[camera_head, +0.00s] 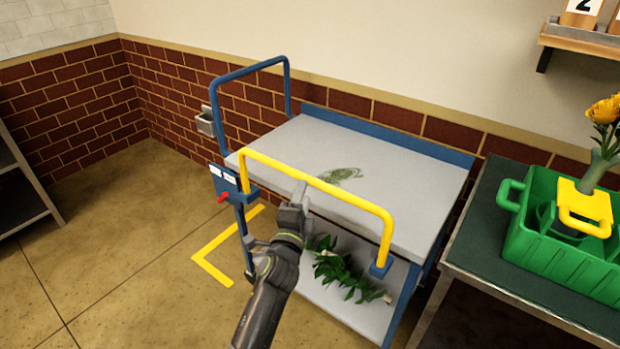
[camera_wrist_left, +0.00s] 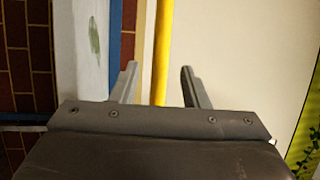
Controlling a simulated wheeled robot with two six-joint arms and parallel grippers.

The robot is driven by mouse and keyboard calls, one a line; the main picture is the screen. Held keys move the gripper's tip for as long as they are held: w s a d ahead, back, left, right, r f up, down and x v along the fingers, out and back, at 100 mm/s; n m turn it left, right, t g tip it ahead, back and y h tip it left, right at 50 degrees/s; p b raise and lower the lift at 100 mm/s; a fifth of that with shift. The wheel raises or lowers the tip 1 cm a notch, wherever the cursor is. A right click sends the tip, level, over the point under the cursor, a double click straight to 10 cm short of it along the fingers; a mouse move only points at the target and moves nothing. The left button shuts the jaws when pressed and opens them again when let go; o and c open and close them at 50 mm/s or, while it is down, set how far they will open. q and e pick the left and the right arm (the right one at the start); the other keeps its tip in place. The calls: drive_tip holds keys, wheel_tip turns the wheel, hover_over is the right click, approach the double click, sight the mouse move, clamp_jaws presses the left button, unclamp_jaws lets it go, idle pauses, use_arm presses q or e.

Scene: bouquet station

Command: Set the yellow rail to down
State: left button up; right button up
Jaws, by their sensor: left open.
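The yellow rail (camera_head: 340,190) stands raised along the front edge of the cart's grey top shelf (camera_head: 290,150), its bent ends going down to blue mounts at the corners. My left gripper (camera_head: 298,194) comes up from below at the rail's top bar, left of its middle. In the left wrist view the yellow rail (camera_wrist_left: 162,45) passes between the two open fingers (camera_wrist_left: 158,75), nearer the left finger. I cannot tell whether either finger touches it. A red lever (camera_head: 223,197) sits on a blue plate with white labels at the rail's left end. My right gripper is out of view.
A blue handle frame (camera_head: 250,68) rises at the cart's left end. Leafy stems (camera_head: 345,270) lie on the lower shelf. A green crate (camera_head: 560,255) with a vase of yellow flowers stands on the table at right. Open floor lies left, with yellow corner tape (camera_head: 212,262).

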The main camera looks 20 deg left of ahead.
use_arm(q)
drive_tip(key=w+r+b, duration=0.1)
drive_tip(key=w+b, duration=0.1)
drive_tip(key=w, duration=0.6)
drive_tip(key=shift+a+r, duration=0.2)
clamp_jaws()
